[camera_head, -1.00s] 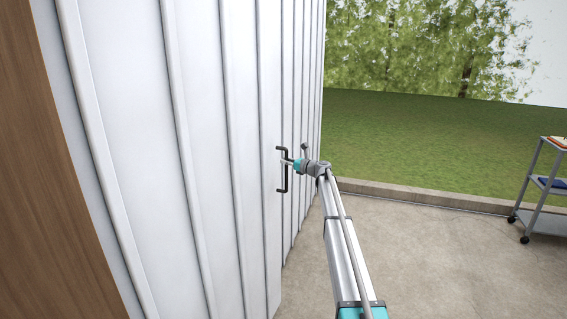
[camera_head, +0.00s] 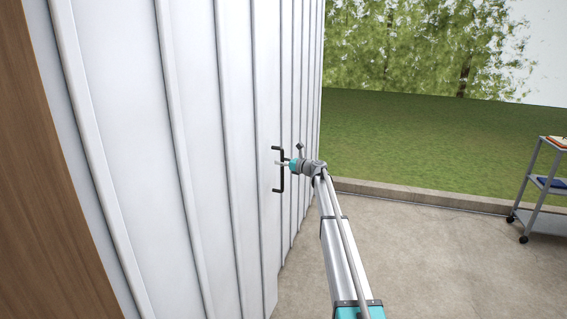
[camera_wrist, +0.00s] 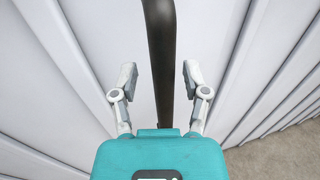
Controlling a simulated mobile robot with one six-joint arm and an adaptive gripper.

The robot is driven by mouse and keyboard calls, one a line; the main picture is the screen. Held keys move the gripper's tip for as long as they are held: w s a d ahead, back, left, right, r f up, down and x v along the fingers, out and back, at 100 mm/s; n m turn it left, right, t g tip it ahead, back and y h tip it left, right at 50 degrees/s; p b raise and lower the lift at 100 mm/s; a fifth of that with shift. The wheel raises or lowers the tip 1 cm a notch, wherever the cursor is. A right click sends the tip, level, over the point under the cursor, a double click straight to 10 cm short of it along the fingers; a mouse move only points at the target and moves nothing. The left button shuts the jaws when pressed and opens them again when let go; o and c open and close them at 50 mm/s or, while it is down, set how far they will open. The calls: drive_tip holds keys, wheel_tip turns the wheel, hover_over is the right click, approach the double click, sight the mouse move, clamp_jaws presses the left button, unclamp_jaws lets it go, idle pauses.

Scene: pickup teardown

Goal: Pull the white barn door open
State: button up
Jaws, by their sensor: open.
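The white barn door (camera_head: 196,150) has vertical ribs and fills the left of the head view. Its dark handle (camera_head: 279,180) is an upright bar standing off the panel. My gripper (camera_head: 282,163) is at the upper middle of the handle. In the wrist view the handle (camera_wrist: 161,60) runs upright between the two open fingers of my gripper (camera_wrist: 160,80), with a gap on both sides. The fingers are not closed on it. The door's panels (camera_wrist: 70,60) lie behind the handle.
A brown wooden post or panel (camera_head: 50,190) stands at the far left. A grey wheeled cart (camera_head: 540,190) stands on the concrete floor (camera_head: 430,260) at the right. The floor between my arm and the cart is clear. A low curb (camera_head: 420,197) borders the grass.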

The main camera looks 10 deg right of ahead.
drive_tip(key=shift+d, duration=0.1)
drive_tip(key=v, duration=1.2)
idle(0.4)
